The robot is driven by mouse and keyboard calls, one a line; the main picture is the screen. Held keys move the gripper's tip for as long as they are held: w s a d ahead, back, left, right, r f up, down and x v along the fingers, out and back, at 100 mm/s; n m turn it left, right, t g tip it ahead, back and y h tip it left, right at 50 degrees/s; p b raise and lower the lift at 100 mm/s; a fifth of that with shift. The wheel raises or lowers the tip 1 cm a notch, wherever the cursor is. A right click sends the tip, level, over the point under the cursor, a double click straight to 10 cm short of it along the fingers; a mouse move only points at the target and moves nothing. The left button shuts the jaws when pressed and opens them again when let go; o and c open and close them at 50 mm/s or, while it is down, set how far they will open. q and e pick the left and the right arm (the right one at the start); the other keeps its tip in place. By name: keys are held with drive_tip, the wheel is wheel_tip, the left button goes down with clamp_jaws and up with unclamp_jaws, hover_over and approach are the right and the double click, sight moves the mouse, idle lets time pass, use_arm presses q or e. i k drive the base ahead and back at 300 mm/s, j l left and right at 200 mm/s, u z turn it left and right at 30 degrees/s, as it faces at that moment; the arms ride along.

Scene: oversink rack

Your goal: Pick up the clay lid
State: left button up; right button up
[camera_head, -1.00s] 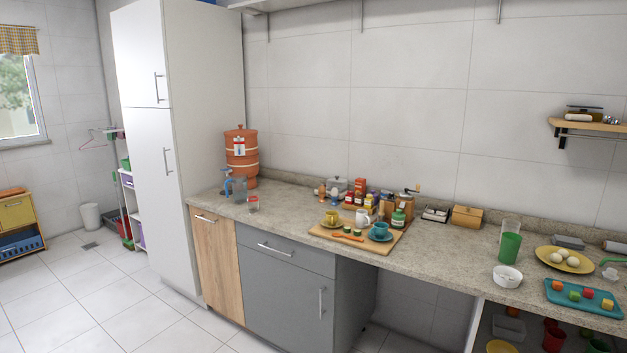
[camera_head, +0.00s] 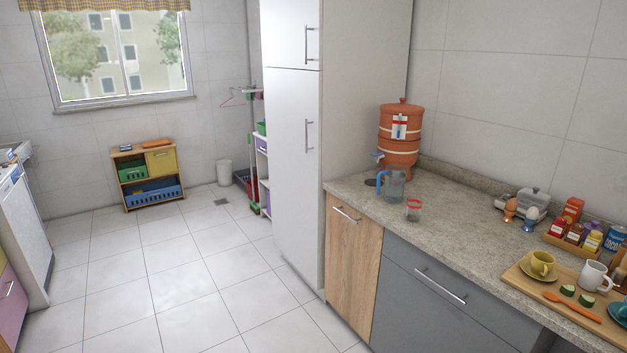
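The clay lid (camera_head: 403,101) is a shallow orange-brown cover with a small knob. It sits on top of the clay water filter (camera_head: 400,146), which stands at the far left end of the counter beside the tall white cabinet. The filter has a pale label on its front and a blue tap low on its left. Neither of my grippers shows in the head view.
A blue-grey pitcher (camera_head: 392,186) and a red-rimmed glass (camera_head: 413,211) stand before the filter. The counter (camera_head: 455,225) is bare to their right. Farther right is a wooden board (camera_head: 524,284) with cups. The tall cabinet (camera_head: 292,150) borders the left. Floor (camera_head: 170,290) is open.

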sight(401, 107)
drive_tip(key=i+u, duration=0.1)
drive_tip(key=i, duration=1.85)
